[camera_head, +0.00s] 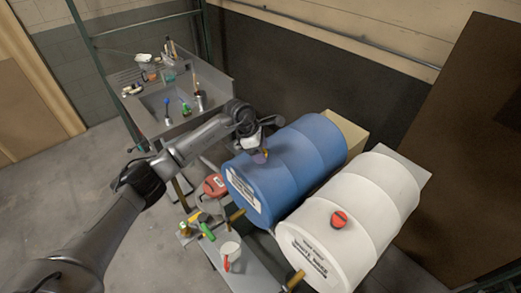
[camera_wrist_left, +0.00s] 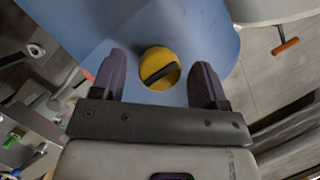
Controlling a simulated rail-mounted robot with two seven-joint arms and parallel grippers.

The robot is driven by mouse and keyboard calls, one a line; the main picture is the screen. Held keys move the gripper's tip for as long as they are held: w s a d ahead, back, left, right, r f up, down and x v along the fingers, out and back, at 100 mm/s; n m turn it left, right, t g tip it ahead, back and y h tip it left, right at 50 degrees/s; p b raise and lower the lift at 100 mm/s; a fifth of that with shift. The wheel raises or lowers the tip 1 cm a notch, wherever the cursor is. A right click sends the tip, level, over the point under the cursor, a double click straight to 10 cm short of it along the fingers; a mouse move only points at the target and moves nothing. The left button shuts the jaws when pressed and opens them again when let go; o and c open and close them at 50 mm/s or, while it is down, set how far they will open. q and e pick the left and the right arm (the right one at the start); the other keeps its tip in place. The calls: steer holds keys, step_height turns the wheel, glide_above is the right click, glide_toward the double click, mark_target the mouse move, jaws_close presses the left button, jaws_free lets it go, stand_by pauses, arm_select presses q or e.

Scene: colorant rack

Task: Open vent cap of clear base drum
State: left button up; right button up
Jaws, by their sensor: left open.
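A blue drum (camera_head: 310,150) lies on its side next to a white drum (camera_head: 365,205), both with labels too small to read; I cannot tell which is the clear base drum. My left gripper (camera_head: 262,155) is over the blue drum's upper side, near its labelled end. In the left wrist view, a round yellow cap (camera_wrist_left: 170,58) with a dark bar across it sits on the blue drum, between the open fingers of my left gripper (camera_wrist_left: 160,72). A red cap (camera_head: 339,219) sits on top of the white drum. My right gripper is out of view.
Brass taps (camera_head: 237,214) stick out of the drums' front ends. A red container (camera_head: 215,187), a white bucket (camera_head: 230,249) and small items stand below and in front. A steel sink bench (camera_head: 150,88) stands at the back left. The left floor is clear.

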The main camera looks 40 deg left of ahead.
arm_select(q)
steer(key=shift+c, duration=0.2)
steer(key=c, duration=0.9)
steer(key=shift+o, duration=0.2)
steer(key=n, duration=0.2)
steer(key=n+t+y, duration=0.1)
steer(key=n, duration=0.1)
steer(key=shift+n+y, duration=0.3)
steer(key=shift+n, duration=0.1)
steer(key=n+t+y, duration=0.1)
steer(key=n, duration=0.2)
steer(key=shift+d+n, duration=0.15)
steer(key=shift+n, duration=0.15)
steer(key=n+y, duration=0.2)
steer(key=n, duration=0.2)
steer(key=shift+n+b, duration=0.3)
steer(key=n+y, duration=0.1)
steer(key=n, duration=0.1)
steer(key=n+b, duration=0.1)
steer(key=n, duration=0.1)
steer(key=shift+d+n+g+y, duration=0.1)
steer(key=shift+n+g+y, duration=0.2)
steer(key=shift+g+y, duration=0.1)
